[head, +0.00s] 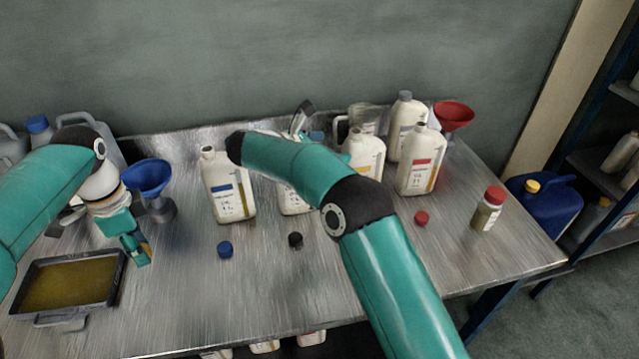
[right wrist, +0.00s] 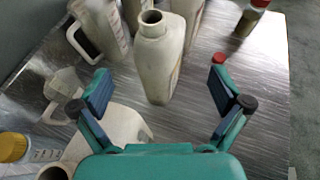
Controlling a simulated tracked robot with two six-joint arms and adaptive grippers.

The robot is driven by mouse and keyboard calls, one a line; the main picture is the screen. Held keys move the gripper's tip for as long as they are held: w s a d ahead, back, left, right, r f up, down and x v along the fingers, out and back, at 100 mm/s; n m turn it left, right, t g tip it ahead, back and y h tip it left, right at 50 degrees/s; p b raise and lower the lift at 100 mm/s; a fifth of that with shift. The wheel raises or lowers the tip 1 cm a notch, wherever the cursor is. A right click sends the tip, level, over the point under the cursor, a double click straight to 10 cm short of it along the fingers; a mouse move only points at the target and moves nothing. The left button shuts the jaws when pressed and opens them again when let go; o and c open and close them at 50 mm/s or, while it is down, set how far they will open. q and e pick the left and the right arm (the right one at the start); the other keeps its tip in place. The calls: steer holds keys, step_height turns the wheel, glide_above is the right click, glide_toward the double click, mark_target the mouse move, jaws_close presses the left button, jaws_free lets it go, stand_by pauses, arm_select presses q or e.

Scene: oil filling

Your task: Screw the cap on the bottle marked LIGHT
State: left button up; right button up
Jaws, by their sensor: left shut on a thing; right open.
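Several open white bottles stand on the metal table: one with a blue label (head: 228,190), one with a yellow label (head: 366,155), one with a red label (head: 420,165), and one partly hidden under my right arm (head: 292,200). I cannot read LIGHT on any label. Loose caps lie in front: blue (head: 224,250), black (head: 295,239), red (head: 421,217). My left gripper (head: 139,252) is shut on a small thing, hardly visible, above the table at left. My right gripper (right wrist: 160,90) is open and empty, its fingers either side of an open bottle (right wrist: 155,60), apart from it.
A tray of oil (head: 70,285) and a blue funnel (head: 148,180) are at left. A red funnel (head: 454,114), a grey-capped bottle (head: 404,125) and a red-capped jar (head: 488,209) are at right. A yellow-capped container (right wrist: 14,148) is beside my right gripper. The front middle is mostly clear.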

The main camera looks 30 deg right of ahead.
mark_target(349, 147)
arm_select(q)
steer(key=shift+s+a+r, duration=0.1)
steer(key=shift+a, duration=0.1)
arm_select(e)
steer(key=shift+a+r, duration=0.15)
steer(key=shift+a, duration=0.1)
steer(key=shift+w, duration=0.1)
arm_select(q)
steer(key=shift+a+r, duration=0.1)
arm_select(e)
steer(key=shift+d+f, duration=0.2)
steer(key=shift+d, duration=0.15)
arm_select(q)
steer(key=shift+r+p, duration=0.5)
steer(key=shift+p, duration=0.1)
arm_select(e)
steer(key=x, duration=0.5)
steer(key=shift+d, duration=0.15)
steer(key=shift+w+d+f, duration=0.15)
steer(key=shift+d+f, duration=0.05)
steer(key=shift+d, duration=0.1)
steer(key=shift+d, duration=0.1)
arm_select(q)
steer(key=shift+r+p, duration=0.85)
arm_select(e)
steer(key=x, duration=0.4)
steer(key=shift+s+f, duration=0.2)
steer(key=shift+w+d+f, duration=0.1)
steer(key=shift+d+f, duration=0.1)
steer(key=shift+d, duration=0.2)
